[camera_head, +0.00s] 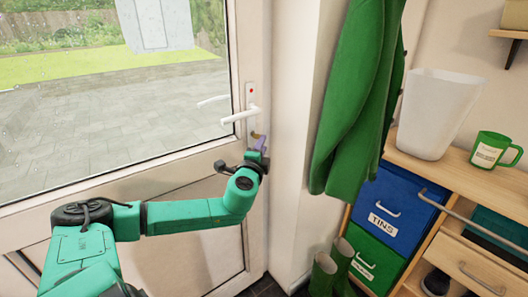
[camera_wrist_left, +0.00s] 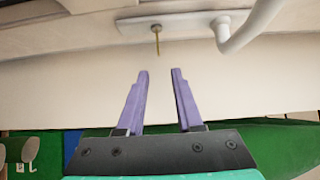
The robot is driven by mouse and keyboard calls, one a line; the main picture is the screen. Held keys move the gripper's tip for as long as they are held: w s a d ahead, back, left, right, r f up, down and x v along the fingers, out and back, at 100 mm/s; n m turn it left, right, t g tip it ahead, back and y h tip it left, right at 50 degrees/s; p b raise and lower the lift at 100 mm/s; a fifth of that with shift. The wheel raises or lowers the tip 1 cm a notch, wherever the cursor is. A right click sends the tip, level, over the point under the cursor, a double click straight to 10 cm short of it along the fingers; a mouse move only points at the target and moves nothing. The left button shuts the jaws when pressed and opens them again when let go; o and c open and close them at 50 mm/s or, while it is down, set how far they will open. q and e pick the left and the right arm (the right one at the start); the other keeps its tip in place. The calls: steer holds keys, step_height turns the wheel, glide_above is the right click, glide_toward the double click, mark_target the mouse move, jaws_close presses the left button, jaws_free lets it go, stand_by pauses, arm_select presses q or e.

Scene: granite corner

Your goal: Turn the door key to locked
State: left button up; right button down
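The brass key (camera_wrist_left: 157,44) sits in the lock at the end of the white lock plate (camera_wrist_left: 184,22) in the left wrist view. Its thin edge faces the camera and it points toward my gripper. In the head view the plate (camera_head: 251,97) is on the door's right edge, with a red mark above the white handle (camera_head: 240,115). My left gripper (camera_wrist_left: 160,72) is open, its purple fingers apart with nothing between them. The key is just beyond the fingertips, roughly in line with the gap. In the head view the gripper (camera_head: 260,143) is just below the handle and partly hides the key area.
A green coat (camera_head: 360,95) hangs right of the door frame, with green boots (camera_head: 325,275) below. A wooden unit holds a white bin (camera_head: 436,112), a green mug (camera_head: 491,149) and a blue drawer (camera_head: 393,210). The door glass (camera_head: 110,120) is left of the handle.

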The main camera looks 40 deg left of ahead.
mark_target(257, 136)
arm_select(q)
steer(key=x, duration=0.3)
steer(key=shift+p, duration=0.35)
jaws_close()
stand_by(1.0)
jaws_free()
